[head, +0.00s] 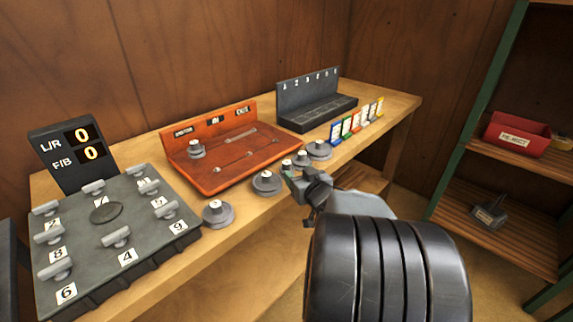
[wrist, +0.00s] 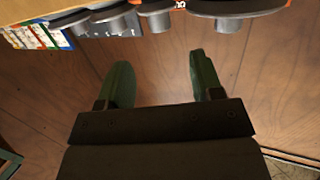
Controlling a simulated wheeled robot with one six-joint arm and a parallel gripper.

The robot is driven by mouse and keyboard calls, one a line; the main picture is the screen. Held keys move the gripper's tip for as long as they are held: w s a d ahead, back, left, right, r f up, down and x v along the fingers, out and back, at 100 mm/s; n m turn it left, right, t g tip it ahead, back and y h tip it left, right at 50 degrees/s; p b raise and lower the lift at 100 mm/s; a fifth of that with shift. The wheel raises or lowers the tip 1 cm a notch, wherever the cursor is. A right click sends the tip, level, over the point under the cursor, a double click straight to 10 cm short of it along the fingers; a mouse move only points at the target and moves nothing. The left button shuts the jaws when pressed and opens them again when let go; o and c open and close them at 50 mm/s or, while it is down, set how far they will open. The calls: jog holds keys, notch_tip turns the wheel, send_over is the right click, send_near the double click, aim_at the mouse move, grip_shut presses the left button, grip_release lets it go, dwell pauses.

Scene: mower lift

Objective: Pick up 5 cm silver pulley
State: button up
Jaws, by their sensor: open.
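Several silver-grey pulleys with small pale-topped hubs stand along the front of the wooden bench. In the head view a wide pulley (head: 218,214) is at the left, another wide pulley (head: 266,183) is in the middle, and smaller ones cluster beside a wide pulley (head: 319,150) at the right. I cannot tell which is the 5 cm one. My gripper (head: 298,185) is near the small ones and partly hides them. In the wrist view its two green fingers (wrist: 163,80) are apart and empty, with pulleys (wrist: 155,16) along the top edge beyond the fingertips.
A red tray (head: 215,188) holds another pulley (head: 196,150) and thin tools. A dark slotted rack (head: 318,112), coloured cards (head: 357,121) and a grey numbered board (head: 120,255) share the bench (head: 240,222). A shelf with a red bin (head: 517,136) stands right.

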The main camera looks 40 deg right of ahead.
aim_at(288, 164)
jog(key=shift+b+x, duration=0.45)
jog(key=shift+x, duration=0.7)
jog(key=shift+b+x, duration=0.55)
jog(key=shift+x, duration=2.5)
jog(key=shift+c, duration=0.3)
jog(key=c, duration=1)
jog(key=shift+o, duration=0.2)
